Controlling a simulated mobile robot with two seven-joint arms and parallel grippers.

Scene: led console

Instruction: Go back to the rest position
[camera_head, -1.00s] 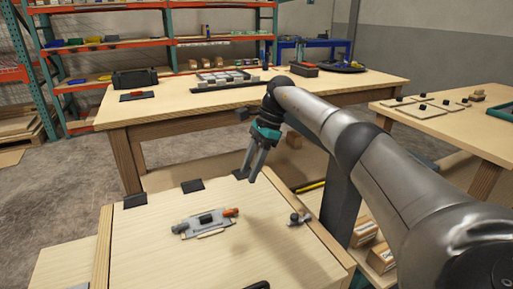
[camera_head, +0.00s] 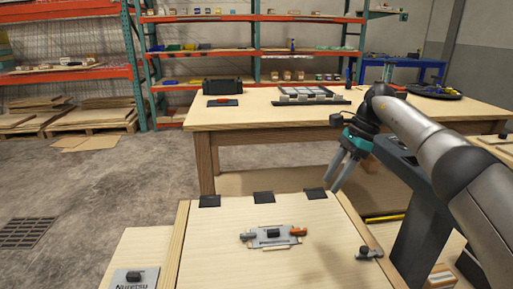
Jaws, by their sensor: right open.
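My right gripper (camera_head: 347,166) comes in from the right and points down over the far right edge of the near wooden panel (camera_head: 240,225). Its two grey fingers are apart and nothing is between them. A grey plate with a dark part and an orange-tipped piece (camera_head: 271,237) is on the panel, to the left of and nearer than the gripper. A small metal latch-like part (camera_head: 369,253) is at the panel's right edge. My left gripper does not show.
Dark hinge-like pieces (camera_head: 263,197) line the panel's far edge. Behind stands a wooden table (camera_head: 230,116) with a black case (camera_head: 229,87) and a tray (camera_head: 311,95). Orange shelves (camera_head: 250,50) stand at the back. Open concrete floor (camera_head: 100,185) lies to the left.

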